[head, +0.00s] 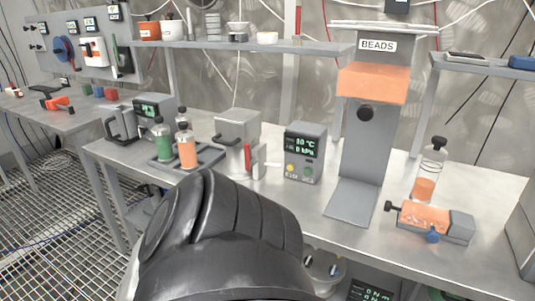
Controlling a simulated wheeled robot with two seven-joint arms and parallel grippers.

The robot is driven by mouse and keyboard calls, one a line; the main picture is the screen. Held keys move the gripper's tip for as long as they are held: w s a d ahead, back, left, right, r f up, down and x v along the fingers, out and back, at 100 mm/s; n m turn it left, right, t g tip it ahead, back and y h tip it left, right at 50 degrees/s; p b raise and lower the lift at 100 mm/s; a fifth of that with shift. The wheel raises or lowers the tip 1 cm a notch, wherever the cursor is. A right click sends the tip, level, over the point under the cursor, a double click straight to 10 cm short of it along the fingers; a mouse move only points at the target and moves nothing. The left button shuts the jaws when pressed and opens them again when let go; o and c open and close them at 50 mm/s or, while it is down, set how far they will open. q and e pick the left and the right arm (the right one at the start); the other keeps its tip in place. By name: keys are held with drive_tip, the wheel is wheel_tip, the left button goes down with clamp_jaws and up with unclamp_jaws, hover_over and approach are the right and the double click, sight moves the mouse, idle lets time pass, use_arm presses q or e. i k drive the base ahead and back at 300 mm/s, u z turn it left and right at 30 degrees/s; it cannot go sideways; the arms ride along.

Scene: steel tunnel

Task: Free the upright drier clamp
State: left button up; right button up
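A glass drier (431,172) with a dark cap and orange beads in its lower part stands upright at the right of the bench. In front of it lies an orange-and-grey block (425,220) with a black knob at its left end and a blue knob (433,237) in front. I cannot tell whether this block clamps the upright drier or only stands before it. Neither of my grippers shows; a large black part of mine fills the lower middle.
A tall grey BEADS dispenser (366,150) stands left of the drier. A display box (304,152) and a grey lidded canister (238,138) stand further left. A shelf (250,46) runs above. The bench (305,205) is bare before the display box.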

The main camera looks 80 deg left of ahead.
sight(249, 164)
drive_tip(key=k, duration=0.65)
drive_tip(key=u, duration=1.05)
